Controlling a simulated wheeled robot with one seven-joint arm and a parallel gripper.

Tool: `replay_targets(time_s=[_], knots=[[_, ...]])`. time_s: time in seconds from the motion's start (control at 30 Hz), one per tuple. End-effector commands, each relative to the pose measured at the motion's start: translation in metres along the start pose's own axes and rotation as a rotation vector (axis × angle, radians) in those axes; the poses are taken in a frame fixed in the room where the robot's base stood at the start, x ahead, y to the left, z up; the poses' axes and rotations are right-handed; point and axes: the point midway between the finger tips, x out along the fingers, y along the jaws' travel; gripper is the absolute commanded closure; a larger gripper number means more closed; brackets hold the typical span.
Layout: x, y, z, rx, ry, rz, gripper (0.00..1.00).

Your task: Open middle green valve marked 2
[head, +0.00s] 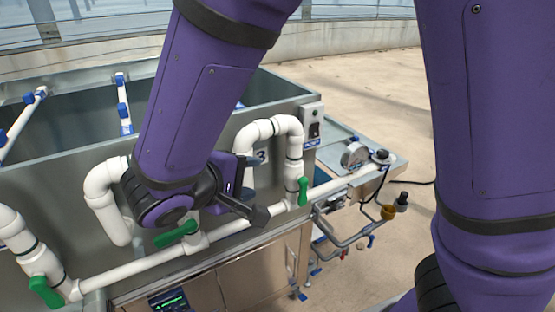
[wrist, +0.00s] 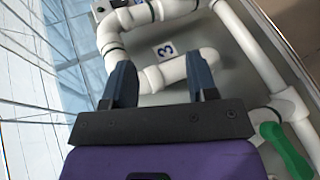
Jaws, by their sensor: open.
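The middle green valve (head: 176,235) is on the white pipe at the front of the grey tank. Its handle lies slanted, crosswise to its upright pipe stub. Its number label is hidden behind my arm. My gripper (head: 260,187) is open and empty, above and to the right of this handle and apart from it. In the wrist view my gripper (wrist: 161,62) has both fingers spread, with a white pipe elbow beyond them. A green handle (wrist: 285,150), apparently the middle one, shows at the lower right, outside the fingers.
The right green valve (head: 303,190) has its handle upright, near the label 3 (head: 262,157). The left green valve (head: 45,290) is slanted. White looped pipes (head: 105,200) stand out from the tank wall close to my arm. Open floor lies at right.

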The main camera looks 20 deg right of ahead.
Motion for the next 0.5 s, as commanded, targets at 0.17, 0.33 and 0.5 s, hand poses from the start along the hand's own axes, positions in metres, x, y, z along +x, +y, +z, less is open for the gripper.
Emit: replay_targets(time_s=[0.17, 0.33, 0.5], knots=[[0.015, 0.021, 0.019, 0.032, -0.069, -0.091, 0.47], [0.025, 0.033, 0.033, 0.055, -0.113, -0.161, 0.47], [0.030, 0.039, 0.041, 0.068, -0.134, -0.201, 0.47]])
